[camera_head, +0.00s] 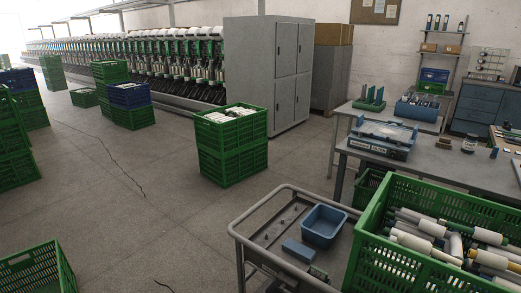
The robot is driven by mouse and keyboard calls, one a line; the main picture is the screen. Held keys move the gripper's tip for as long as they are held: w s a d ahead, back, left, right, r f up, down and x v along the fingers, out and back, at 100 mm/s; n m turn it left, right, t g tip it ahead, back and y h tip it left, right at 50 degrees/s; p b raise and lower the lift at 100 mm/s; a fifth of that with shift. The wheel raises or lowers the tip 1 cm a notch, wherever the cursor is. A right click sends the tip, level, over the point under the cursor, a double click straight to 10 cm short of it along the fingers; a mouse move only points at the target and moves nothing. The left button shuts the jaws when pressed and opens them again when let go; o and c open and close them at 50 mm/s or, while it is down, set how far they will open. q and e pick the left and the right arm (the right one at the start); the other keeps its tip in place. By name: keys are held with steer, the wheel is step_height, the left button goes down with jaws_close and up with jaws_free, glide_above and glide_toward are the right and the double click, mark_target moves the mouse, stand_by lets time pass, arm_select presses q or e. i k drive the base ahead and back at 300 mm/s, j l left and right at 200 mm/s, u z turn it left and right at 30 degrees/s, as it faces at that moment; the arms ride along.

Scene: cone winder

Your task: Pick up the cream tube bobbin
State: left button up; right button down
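Several tube bobbins lie jumbled in a large green crate (398,267) at the lower right. One pale, cream-looking bobbin (411,240) lies near the crate's left side, with a green end toward the right. Other bobbins in the crate are white or grey, some with green or dark ends, and they partly cover each other. I cannot tell for sure which one is the cream tube bobbin. Neither of my grippers shows in this view.
A grey trolley (262,238) with a blue bin (323,226) stands left of the crate. A workbench with a blue scale (380,140) is behind it. Stacked green crates (232,165) stand on the floor before a grey cabinet (250,60).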

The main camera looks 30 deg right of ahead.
mark_target(409, 242)
steer(key=z, duration=2.15)
steer(key=i+l+u, duration=0.1)
steer(key=l, duration=0.25)
steer(key=i+l, duration=0.2)
steer(key=l, duration=0.15)
steer(key=i+l+u, duration=0.15)
steer(key=l, duration=0.25)
steer(key=i+l, duration=0.1)
steer(key=l, duration=0.25)
steer(key=i+l+u, duration=0.15)
steer(key=l, duration=0.25)
